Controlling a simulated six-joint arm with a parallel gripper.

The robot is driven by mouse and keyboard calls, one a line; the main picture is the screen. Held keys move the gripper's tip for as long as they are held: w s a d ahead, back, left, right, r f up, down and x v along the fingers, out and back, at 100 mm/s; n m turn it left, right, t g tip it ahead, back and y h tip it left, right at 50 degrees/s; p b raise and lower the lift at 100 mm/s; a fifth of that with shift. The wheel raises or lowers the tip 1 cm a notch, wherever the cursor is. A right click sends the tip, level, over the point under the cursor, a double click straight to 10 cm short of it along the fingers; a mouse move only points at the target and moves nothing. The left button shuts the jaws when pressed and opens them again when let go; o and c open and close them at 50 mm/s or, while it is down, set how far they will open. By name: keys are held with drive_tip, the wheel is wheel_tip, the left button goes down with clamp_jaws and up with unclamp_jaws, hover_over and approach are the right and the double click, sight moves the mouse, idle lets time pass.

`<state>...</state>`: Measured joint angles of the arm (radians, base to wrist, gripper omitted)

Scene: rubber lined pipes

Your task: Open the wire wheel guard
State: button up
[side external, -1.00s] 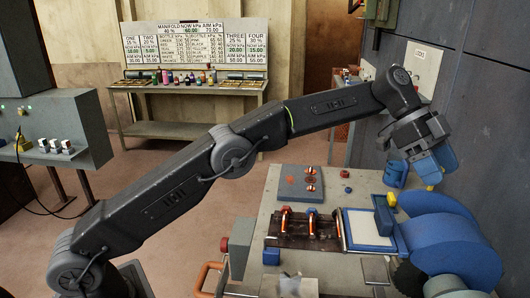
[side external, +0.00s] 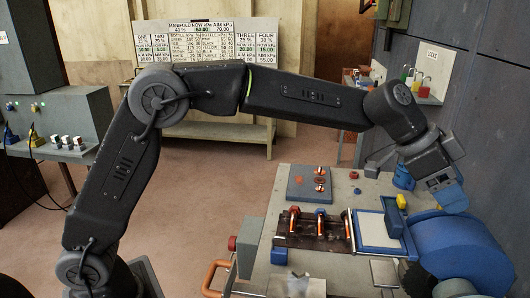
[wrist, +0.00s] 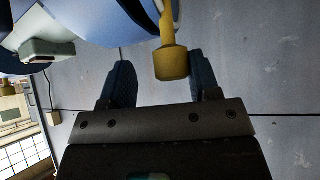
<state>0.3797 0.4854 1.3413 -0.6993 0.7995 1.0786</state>
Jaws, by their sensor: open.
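The large blue rounded housing (side external: 462,250) of the wire wheel guard stands at the right end of the bench. A dark bristly wheel (side external: 412,277) shows at its lower left. My gripper (side external: 449,196) is just above and behind the housing, jaws open. In the wrist view, a yellow knob on a stem (wrist: 172,63) lies between my two dark blue fingers (wrist: 160,60), nearer the right one; I see no contact. Part of a blue and white curved body (wrist: 95,22) shows at the upper left.
A white-topped blue frame (side external: 376,229) and a dark pipe fixture (side external: 312,232) with copper-coloured pipes sit left of the housing. A small yellow knob (side external: 401,201) is behind the frame. The grey wall (side external: 500,120) stands close on the right. Padlocks (side external: 415,78) hang farther back.

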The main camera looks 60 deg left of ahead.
drive_tip(key=v, duration=1.5)
drive_tip(key=s+a+f+n+y, duration=0.2)
drive_tip(key=s+a+f+n, duration=0.1)
drive_tip(key=s+a, duration=0.3)
drive_tip(key=s+a+f+n+t+y, duration=0.1)
drive_tip(key=s+a+f+n+y, duration=0.2)
drive_tip(key=s, duration=0.6)
drive_tip(key=shift+s+a+f+n, duration=0.4)
drive_tip(key=shift+a+f+n, duration=0.55)
drive_tip(key=shift+a, duration=0.9)
drive_tip(key=shift+r, duration=0.1)
